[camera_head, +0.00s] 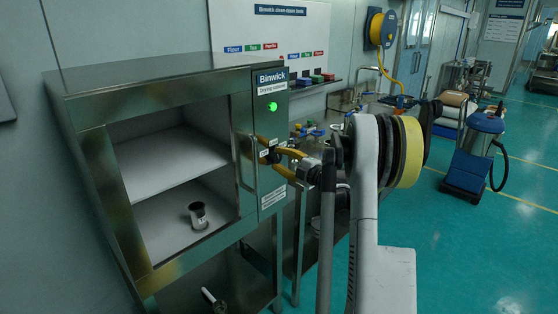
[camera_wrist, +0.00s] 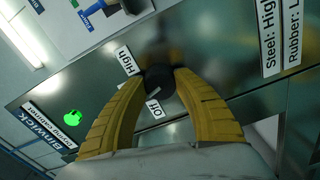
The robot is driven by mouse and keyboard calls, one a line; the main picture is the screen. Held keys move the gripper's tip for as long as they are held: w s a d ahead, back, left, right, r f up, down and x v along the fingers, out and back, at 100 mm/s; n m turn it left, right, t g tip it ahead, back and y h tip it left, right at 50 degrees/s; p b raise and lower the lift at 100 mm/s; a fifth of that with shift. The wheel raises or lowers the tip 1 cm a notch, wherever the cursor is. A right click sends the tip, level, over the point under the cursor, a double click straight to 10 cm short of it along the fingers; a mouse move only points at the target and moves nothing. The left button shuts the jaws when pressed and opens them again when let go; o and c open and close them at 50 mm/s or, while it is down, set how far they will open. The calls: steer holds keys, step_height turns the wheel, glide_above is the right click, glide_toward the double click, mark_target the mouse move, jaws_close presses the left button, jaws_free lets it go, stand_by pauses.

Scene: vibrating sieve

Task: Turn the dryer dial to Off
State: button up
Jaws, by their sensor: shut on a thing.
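The dryer dial (camera_wrist: 158,79) is a black round knob on the steel control panel of the Binwick drying cabinet (camera_head: 152,82). My gripper (camera_wrist: 161,86) is shut on the dial, with one yellow finger on each side of it. A "High" label (camera_wrist: 125,61) and an "Off" label (camera_wrist: 155,107) sit beside the dial. A small pale mark shows on the dial's edge near "Off"; I cannot tell its exact setting. In the head view my gripper (camera_head: 272,152) reaches the panel from the right, and its fingers largely hide the dial. A green light (camera_head: 272,106) glows above.
A vertical door handle (camera_head: 246,165) is close left of my gripper. A metal cup (camera_head: 198,215) stands inside the cabinet. A cluttered bench is behind my arm. A blue wheeled machine (camera_head: 478,155) stands at the right on open green floor.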

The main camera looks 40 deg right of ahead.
steer(key=n, duration=0.4)
steer(key=shift+r+n, duration=0.1)
steer(key=shift+n, duration=0.2)
steer(key=n, duration=0.4)
steer(key=shift+r, duration=0.1)
stand_by(0.4)
steer(key=o, duration=1.2)
steer(key=shift+o, duration=0.2)
steer(key=s, duration=1.2)
steer(key=shift+d, duration=0.45)
